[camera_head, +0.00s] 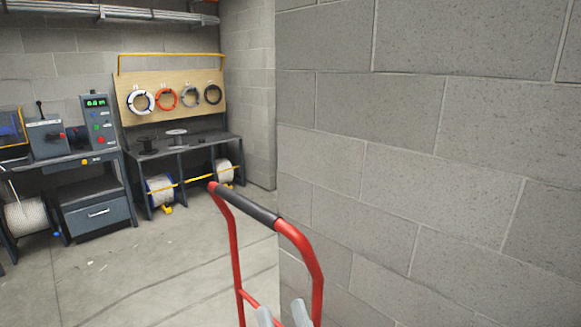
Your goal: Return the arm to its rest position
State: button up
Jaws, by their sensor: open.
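The rest of my arm is out of view below. A red tubular handle frame (236,250) with a black grip (250,204) stands just behind and around the fingertips. I cannot tell whether they touch it.
A grey block wall (430,150) fills the right side, close by. At the back left stand a workbench (185,146) with a pegboard of coiled cables (170,75) and a machine (97,125) with a green display. The concrete floor (150,270) at left is open.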

jog(key=s+d+f+g+h, duration=0.2)
jog(key=s+d+f, duration=0.3)
jog(key=s, duration=0.6)
jog(key=s+d+f+n+g+h, duration=0.1)
jog(key=s+d+f+g+h, duration=0.2)
jog(key=s+d, duration=0.6)
jog(key=s+d+f+g+h, duration=0.3)
jog(key=s+d+f, duration=0.3)
jog(key=s, duration=0.7)
jog(key=shift+d+f+n, duration=0.3)
jog(key=shift+d+f, duration=0.1)
jog(key=shift+f, duration=0.05)
